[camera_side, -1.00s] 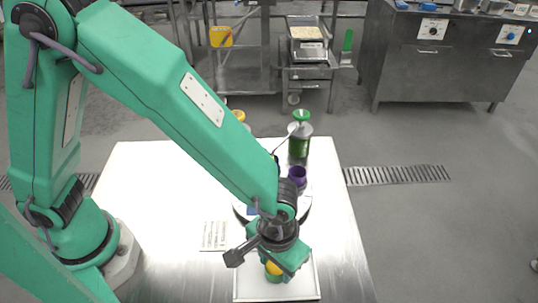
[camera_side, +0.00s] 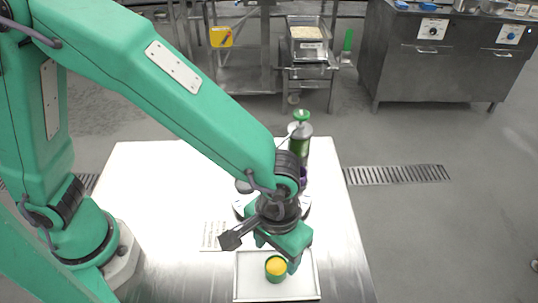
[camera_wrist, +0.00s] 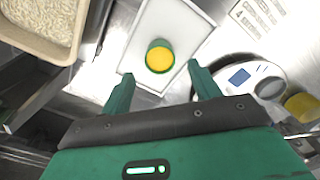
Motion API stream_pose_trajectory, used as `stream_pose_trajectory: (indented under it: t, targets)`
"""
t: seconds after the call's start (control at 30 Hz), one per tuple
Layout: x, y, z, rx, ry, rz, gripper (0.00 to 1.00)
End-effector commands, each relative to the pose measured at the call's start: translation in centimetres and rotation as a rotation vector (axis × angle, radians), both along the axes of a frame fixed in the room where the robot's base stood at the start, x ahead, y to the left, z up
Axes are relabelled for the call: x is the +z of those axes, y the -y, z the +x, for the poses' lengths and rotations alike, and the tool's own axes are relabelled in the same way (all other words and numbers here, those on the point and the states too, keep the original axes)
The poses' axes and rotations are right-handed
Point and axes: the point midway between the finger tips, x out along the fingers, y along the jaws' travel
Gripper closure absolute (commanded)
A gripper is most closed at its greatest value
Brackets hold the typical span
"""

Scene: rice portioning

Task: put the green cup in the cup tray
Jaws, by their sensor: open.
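The green cup (camera_side: 276,270) has a yellow inside or filling and stands upright in the white cup tray (camera_side: 308,287), near its middle in the side view. The wrist view also shows the green cup (camera_wrist: 159,57) standing in the tray (camera_wrist: 189,22). My gripper (camera_side: 278,262) is above and behind the cup in the side view. In the wrist view my gripper (camera_wrist: 162,84) has its fingers wide apart, with nothing between them and the cup beyond the fingertips.
A round scale (camera_wrist: 250,75) with a small display stands beside the tray. A printed card (camera_side: 214,236) lies left of the tray. A green pump bottle (camera_side: 300,143) stands behind my gripper. A bin of rice (camera_wrist: 42,25) shows in the wrist view. The table's left part is clear.

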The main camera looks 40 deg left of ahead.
Motion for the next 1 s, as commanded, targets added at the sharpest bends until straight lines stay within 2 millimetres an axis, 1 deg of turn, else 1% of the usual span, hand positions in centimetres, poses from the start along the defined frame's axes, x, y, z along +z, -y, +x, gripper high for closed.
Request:
stream_pose_trajectory:
  t: [0.03,0.2,0.4,0.6,1.0]
  targets:
    - [1.1,0.1,0.1,0.000,0.004,-0.005,0.38]
    - [3.8,0.1,0.1,0.000,0.004,-0.004,0.38]
    - [6.1,0.1,0.0,0.000,0.002,-0.002,0.38]
    - [7.0,0.0,0.0,0.000,0.001,-0.001,0.38]
    - [7.0,0.0,0.0,0.000,0.000,0.000,0.38]
